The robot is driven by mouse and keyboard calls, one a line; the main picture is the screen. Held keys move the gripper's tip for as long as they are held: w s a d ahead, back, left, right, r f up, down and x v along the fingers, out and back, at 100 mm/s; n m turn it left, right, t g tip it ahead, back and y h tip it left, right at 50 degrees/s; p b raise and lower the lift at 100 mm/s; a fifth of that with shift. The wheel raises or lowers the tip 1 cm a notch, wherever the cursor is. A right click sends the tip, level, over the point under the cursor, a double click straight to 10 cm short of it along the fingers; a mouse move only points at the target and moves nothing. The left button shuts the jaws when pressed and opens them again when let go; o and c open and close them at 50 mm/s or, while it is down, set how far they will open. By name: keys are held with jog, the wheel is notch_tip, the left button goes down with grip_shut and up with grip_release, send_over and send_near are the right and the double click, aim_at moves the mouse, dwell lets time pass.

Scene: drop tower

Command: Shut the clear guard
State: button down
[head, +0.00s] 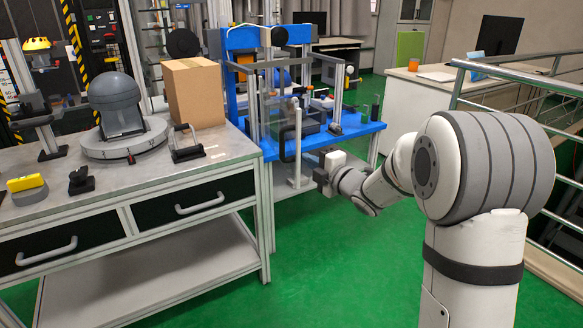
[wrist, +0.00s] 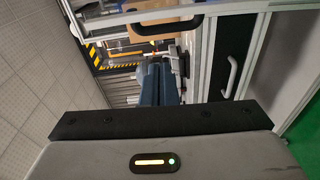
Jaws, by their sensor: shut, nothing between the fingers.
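The clear guard (head: 273,112) is a see-through panel with a pale frame, at the front of the blue drop tower. Its dark loop handle (head: 283,146) is on a pale upright edge bar. In the wrist view the handle (wrist: 165,27) and edge bar cross the top of the picture, beyond my fingers. The guard seems to stand out from the tower, but I cannot tell the exact angle. My gripper (head: 318,177) is right of the handle and slightly lower, seemingly apart from it. Its fingers show shut and empty in the wrist view (wrist: 161,84).
The blue tower table (head: 350,131) holds several small parts. A grey workbench (head: 60,168) on the left bears a dome, a cardboard box (head: 193,92) and small tools. A metal railing (head: 520,77) is on the right. The green floor in front is clear.

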aim_at(297, 148)
jog(key=shift+n+y, duration=0.3)
jog(key=shift+n, duration=0.1)
jog(key=x, duration=0.3)
jog(key=b+x, duration=0.1)
jog(key=x, duration=0.2)
jog(key=w+d+f+x, duration=0.1)
jog(key=x, duration=0.2)
jog(key=shift+w+a+b, duration=0.15)
jog(key=shift+w+b, duration=0.15)
jog(key=shift+b, duration=0.1)
jog(key=shift+w+d, duration=0.3)
jog(key=shift+d, duration=0.4)
